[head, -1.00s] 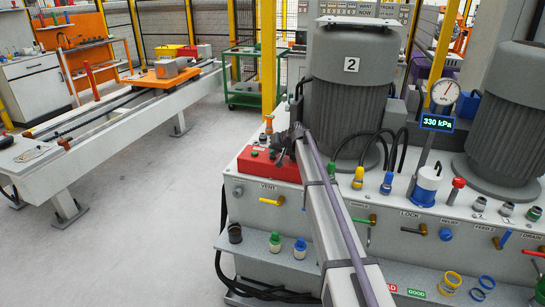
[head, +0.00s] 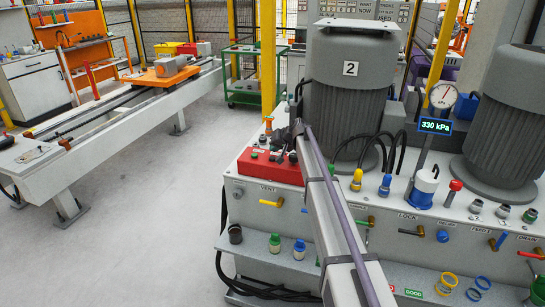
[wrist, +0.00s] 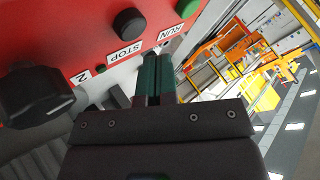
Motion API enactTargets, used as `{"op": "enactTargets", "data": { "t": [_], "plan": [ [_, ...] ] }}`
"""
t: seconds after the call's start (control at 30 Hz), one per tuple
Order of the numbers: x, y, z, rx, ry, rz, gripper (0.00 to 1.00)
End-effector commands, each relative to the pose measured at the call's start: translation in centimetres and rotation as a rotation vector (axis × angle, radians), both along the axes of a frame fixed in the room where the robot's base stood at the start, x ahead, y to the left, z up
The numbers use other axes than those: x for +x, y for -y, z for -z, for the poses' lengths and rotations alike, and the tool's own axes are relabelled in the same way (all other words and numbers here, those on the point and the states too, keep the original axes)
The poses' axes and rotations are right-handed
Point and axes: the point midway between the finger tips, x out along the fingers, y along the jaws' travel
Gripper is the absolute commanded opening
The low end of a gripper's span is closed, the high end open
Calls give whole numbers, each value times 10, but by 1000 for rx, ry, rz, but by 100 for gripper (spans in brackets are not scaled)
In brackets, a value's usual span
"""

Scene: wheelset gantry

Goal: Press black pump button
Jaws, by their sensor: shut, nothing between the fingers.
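The red control box (head: 262,168) sits on the left end of the pump bench, in front of the grey pump marked 2 (head: 350,100). In the wrist view its red face carries a black round button (wrist: 128,22) by the STOP label, a green button (wrist: 187,8) by the RUN label and a large black knob (wrist: 38,95) by the 2 label. My gripper (wrist: 158,58) is shut and empty. Its green fingertips appear just below the STOP and RUN labels, apart from the black button in the picture. In the head view my arm partly hides the box's right side.
Black hoses (head: 375,145) run by pump 2. Levers and coloured fittings line the bench front. Open floor (head: 150,215) lies to the left.

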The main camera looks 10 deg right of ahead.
Motion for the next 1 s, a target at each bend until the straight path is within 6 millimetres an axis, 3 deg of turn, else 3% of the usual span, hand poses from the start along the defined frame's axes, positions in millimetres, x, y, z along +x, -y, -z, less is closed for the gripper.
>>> {"op": "enactTargets", "data": {
  "t": [0.03, 0.33, 1.0],
  "plan": [
    [0, 0, -12, 0, 0, 0, 0],
    [0, 0, -40, 0, 0, 0, 0],
    [-2, -1, -38, 4, -15, 0, 0]
  ]
}}
